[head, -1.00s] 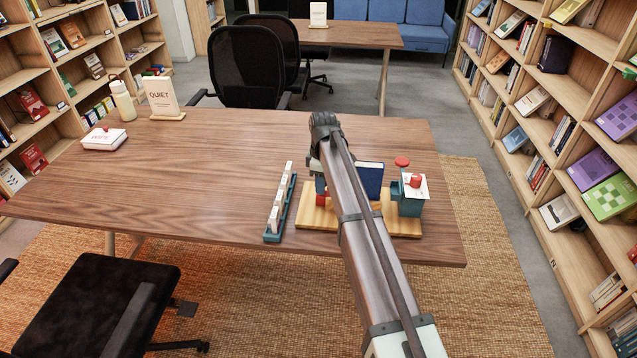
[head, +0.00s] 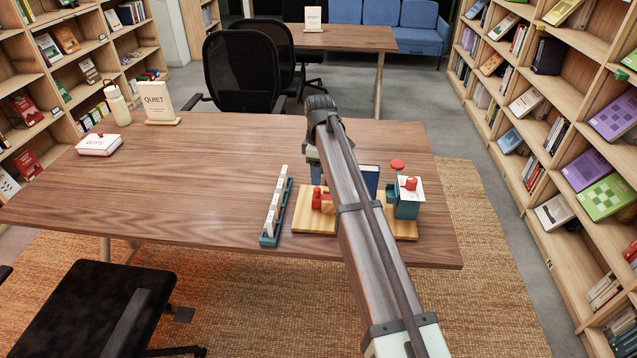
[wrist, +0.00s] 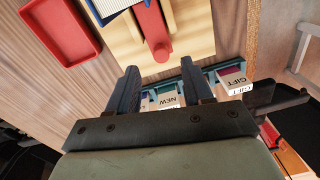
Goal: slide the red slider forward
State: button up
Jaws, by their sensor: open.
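The red slider (head: 322,200) sits on a light wooden board (head: 312,221) on the table, partly behind my arm in the head view. In the wrist view the red slider (wrist: 152,32) is a long bar with a rounded end, lying on the board (wrist: 195,28). My gripper (wrist: 160,68) is open, its two dark fingers apart with nothing seen between them. In that view its fingertips appear just below the slider's rounded end, with a gap in the picture; I cannot tell their height.
A teal rack with white labelled cards (head: 275,208) stands left of the board. The wrist view shows a red tray (wrist: 62,32). The table's left half is mostly clear.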

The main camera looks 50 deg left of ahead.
notch_tip(320, 180, up, 8)
dwell(0.4)
jog(key=shift+w, duration=0.1)
